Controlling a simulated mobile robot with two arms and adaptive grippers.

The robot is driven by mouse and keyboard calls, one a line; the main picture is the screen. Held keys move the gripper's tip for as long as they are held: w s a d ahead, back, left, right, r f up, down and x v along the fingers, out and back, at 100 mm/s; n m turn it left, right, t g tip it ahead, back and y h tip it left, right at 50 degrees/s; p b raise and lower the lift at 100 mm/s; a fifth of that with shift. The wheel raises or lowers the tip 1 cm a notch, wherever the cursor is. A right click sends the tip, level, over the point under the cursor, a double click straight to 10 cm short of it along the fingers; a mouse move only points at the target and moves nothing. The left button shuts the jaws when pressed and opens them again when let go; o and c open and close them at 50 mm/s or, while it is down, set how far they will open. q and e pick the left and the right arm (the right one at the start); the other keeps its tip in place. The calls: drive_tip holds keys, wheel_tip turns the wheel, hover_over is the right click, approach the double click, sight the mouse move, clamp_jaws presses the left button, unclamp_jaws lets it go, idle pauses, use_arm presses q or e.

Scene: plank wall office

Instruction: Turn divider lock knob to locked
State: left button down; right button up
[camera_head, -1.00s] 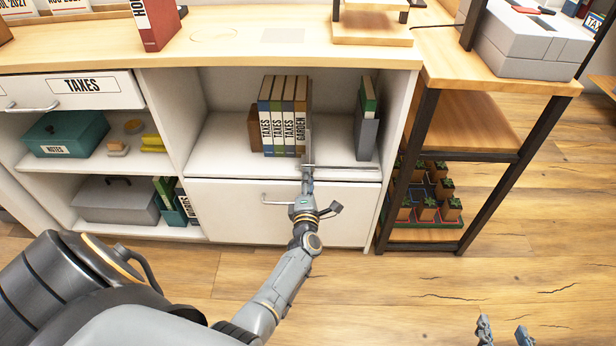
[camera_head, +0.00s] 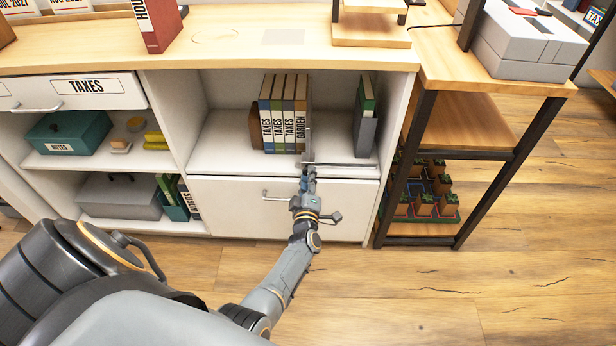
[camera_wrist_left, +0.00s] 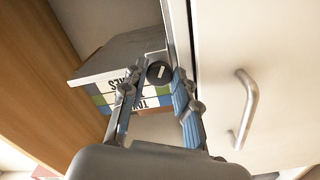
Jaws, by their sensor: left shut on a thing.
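The divider (camera_head: 308,141) is a thin grey upright plate just right of the row of books on the open shelf. Its lock knob (camera_wrist_left: 158,72) is a dark round knob with a short white mark, seen in the left wrist view. My left gripper (camera_head: 308,172) reaches the front edge of the shelf below the divider and hides the knob in the head view. In the wrist view the fingers of my left gripper (camera_wrist_left: 157,78) are on either side of the knob, shut on it. The knob's lock state cannot be read. My right gripper is out of view.
Several upright books (camera_head: 283,118) stand left of the divider. A grey bookend (camera_head: 365,136) with a green book stands to the right. A metal rail (camera_head: 350,166) runs along the shelf front. A drawer handle (camera_head: 278,197) sticks out below, also in the wrist view (camera_wrist_left: 246,108).

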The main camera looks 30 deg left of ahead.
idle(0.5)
use_arm(q)
drive_tip(key=c, duration=1)
unclamp_jaws()
drive_tip(key=shift+c, duration=0.2)
